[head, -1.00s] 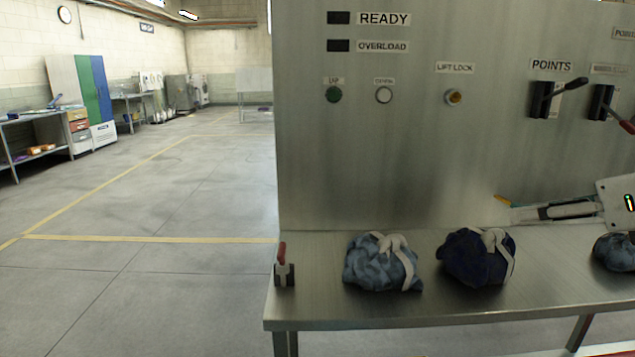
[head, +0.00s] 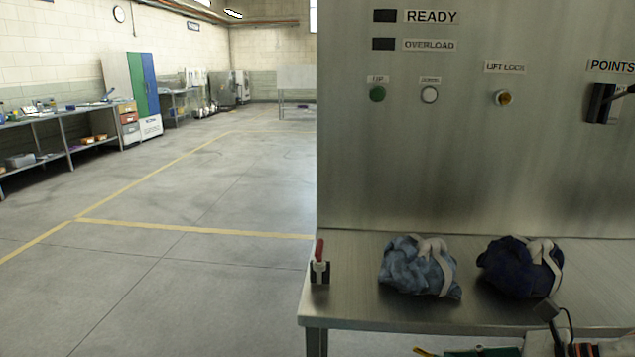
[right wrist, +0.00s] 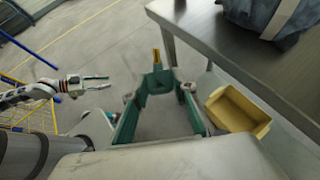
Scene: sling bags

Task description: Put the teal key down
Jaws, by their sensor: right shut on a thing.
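My right gripper (right wrist: 158,84) shows in the right wrist view with its green fingers closed together at the tips. A small piece with a yellow end (right wrist: 157,58) sticks out past the fingertips; I take it for the held key, its teal part hard to tell from the fingers. In the head view only a sliver of green and yellow parts of this gripper (head: 485,351) shows at the bottom edge, below the bench. My left gripper (right wrist: 97,82) shows at the left of the wrist view, its fingers apart and empty.
A steel bench (head: 345,308) carries a red-handled clamp-like piece (head: 319,262), a pale blue bag (head: 415,268) and a dark blue bag (head: 518,268). An upright panel (head: 480,160) stands behind. A yellow bin (right wrist: 237,108) is below the bench.

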